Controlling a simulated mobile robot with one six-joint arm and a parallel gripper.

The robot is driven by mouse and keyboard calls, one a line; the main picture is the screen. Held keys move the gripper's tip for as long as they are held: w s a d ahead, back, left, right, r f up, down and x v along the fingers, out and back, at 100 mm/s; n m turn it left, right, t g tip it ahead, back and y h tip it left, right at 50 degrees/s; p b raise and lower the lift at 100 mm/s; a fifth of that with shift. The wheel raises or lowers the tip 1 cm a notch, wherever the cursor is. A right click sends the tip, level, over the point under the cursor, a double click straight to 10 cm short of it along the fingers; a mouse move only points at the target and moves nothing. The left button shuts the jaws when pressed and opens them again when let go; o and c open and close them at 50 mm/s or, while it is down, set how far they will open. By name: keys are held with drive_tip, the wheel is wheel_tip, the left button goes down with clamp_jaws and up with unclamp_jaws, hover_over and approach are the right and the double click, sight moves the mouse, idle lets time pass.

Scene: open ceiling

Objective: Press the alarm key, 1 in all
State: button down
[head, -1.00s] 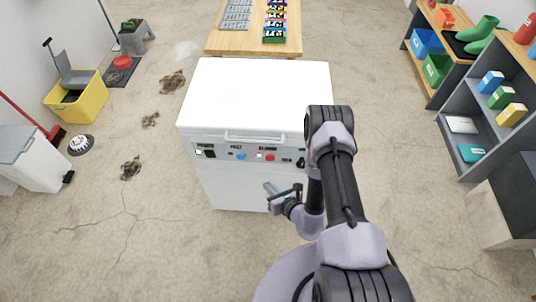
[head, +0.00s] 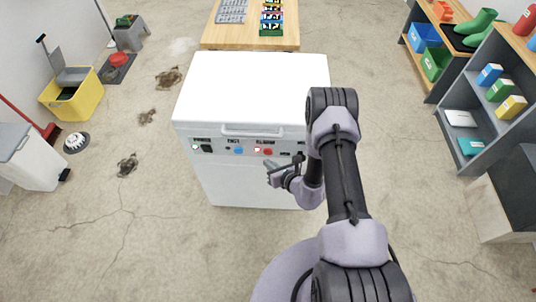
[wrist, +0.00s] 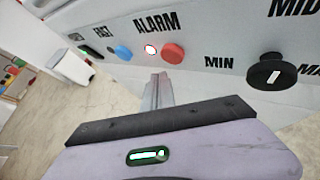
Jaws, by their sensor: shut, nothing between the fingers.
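The alarm key is a round red button (wrist: 172,53) under the word ALARM on the white machine's front panel. It also shows in the head view (head: 268,152). A small lamp (wrist: 151,49), white with a red rim, sits just left of it. My gripper (wrist: 158,80) is shut and empty, its fingertips pointing at the panel just below the lamp and the red button. In the head view my gripper (head: 270,168) is just below the red button. I cannot tell whether the fingertips touch the panel; no contact with the button shows.
A blue button (wrist: 123,52) labelled FAST is left of the lamp, with a black switch (wrist: 90,51) farther left. A black knob (wrist: 270,74) is to the right. The white machine (head: 255,85) stands before a wooden table (head: 250,38). Floor around is mostly open.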

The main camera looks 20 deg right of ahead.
drive_tip(key=shift+w+d, duration=0.15)
drive_tip(key=shift+w, duration=0.35)
idle(1.7)
drive_tip(key=shift+w+d, duration=0.15)
drive_tip(key=shift+w, duration=0.25)
drive_tip(key=shift+w+d+b, duration=0.15)
drive_tip(key=shift+w+b, duration=0.25)
drive_tip(key=shift+b, duration=0.05)
idle(0.5)
drive_tip(key=shift+s+a, duration=0.3)
drive_tip(key=shift+s, duration=0.55)
drive_tip(key=s, duration=0.1)
drive_tip(key=s+a+p, duration=0.1)
drive_tip(key=s, duration=0.2)
drive_tip(key=shift+s+a, duration=0.3)
drive_tip(key=shift+s, duration=0.05)
